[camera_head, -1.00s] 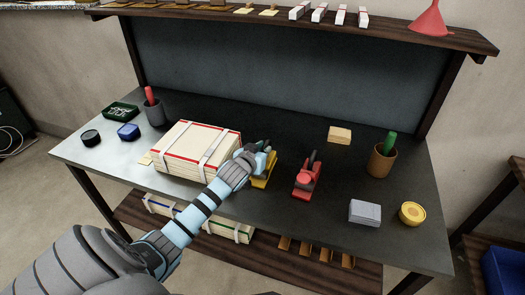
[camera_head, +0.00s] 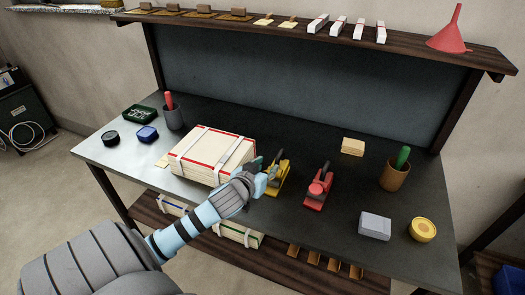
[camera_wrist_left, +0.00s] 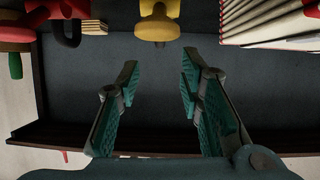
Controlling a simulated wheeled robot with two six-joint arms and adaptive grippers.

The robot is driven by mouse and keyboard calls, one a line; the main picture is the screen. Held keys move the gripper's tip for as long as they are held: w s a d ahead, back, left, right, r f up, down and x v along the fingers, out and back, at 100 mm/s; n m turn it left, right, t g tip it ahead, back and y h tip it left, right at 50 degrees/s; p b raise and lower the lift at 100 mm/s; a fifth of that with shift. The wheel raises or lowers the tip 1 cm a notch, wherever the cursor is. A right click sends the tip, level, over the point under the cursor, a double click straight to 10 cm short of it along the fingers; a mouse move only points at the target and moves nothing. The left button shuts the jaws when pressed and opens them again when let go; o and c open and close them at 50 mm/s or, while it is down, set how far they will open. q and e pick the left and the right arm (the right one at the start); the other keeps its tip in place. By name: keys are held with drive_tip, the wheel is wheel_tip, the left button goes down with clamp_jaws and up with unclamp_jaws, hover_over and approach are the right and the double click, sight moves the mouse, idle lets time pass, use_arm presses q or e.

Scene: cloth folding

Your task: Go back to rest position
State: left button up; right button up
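No cloth shows in these frames. My left gripper (camera_head: 262,172) is over the workbench between the strapped stack (camera_head: 213,155) and a yellow tool (camera_head: 279,178). In the left wrist view its two teal fingers (camera_wrist_left: 158,76) stand apart with nothing between them. The yellow tool (camera_wrist_left: 157,24) shows beyond the fingertips, clear of them. A red tool (camera_head: 318,187) is to the right of the yellow one. My right gripper is not in view.
The bench (camera_head: 330,235) also bears a tan block (camera_head: 352,146), a brown cup (camera_head: 394,177), a grey box (camera_head: 375,226), a yellow round tin (camera_head: 423,230), a dark cup (camera_head: 173,118) and a blue box (camera_head: 147,134). A shelf (camera_head: 270,33) runs above the back.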

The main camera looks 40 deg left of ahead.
use_arm(q)
drive_tip(key=shift+v, duration=1.2)
drive_tip(key=s+d+f+m+g+h, duration=0.2)
drive_tip(key=s+d+f+g, duration=0.4)
drive_tip(key=s, duration=0.6)
drive_tip(key=s+d+f+m+g+h, duration=0.1)
drive_tip(key=s+d+f+m+g, duration=0.2)
drive_tip(key=s+d+f, duration=0.7)
drive_tip(key=s+a+f+g, duration=0.1)
drive_tip(key=s+a+f, duration=0.1)
drive_tip(key=f, duration=0.7)
drive_tip(key=s+a+f+g, duration=0.1)
drive_tip(key=s+a+f, duration=0.1)
drive_tip(key=f, duration=0.7)
drive_tip(key=s+f, duration=1)
drive_tip(key=s, duration=0.3)
drive_tip(key=shift+s+f+n+g, duration=0.25)
drive_tip(key=shift+f+n+g, duration=0.05)
drive_tip(key=shift+f+n, duration=0.1)
